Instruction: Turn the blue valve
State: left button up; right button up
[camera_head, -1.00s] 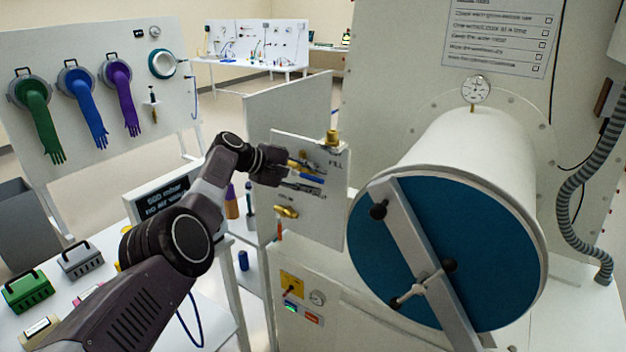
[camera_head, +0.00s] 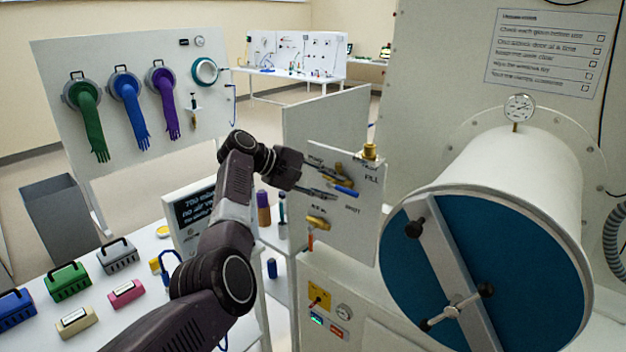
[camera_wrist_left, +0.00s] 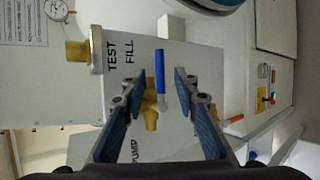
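The blue valve has a blue lever handle (camera_head: 346,192) on a brass body, mounted on a white upright panel (camera_head: 345,235). In the left wrist view the blue handle (camera_wrist_left: 160,70) points up the picture, away from its brass body (camera_wrist_left: 151,115). My left gripper (camera_head: 327,178) is at the panel in the head view. In the left wrist view its fingers (camera_wrist_left: 160,80) are spread apart, one on each side of the handle, with a visible gap on both sides. They do not grip it. The fingers partly hide the valve body in the head view. My right gripper is not in view.
A brass fitting (camera_head: 369,152) tops the panel near the FILL label. Another brass valve (camera_head: 318,222) with an orange handle sits below. The large white cylinder with a blue door (camera_head: 420,290) stands close on the right. A table with small cases (camera_head: 68,281) is at left.

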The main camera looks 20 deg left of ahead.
pick_arm(q)
jog(key=v, duration=0.5)
jog(key=shift+s+a+r, duration=0.1)
jog(key=shift+s+a, duration=0.05)
jog(key=shift+a, duration=0.05)
dwell(0.5)
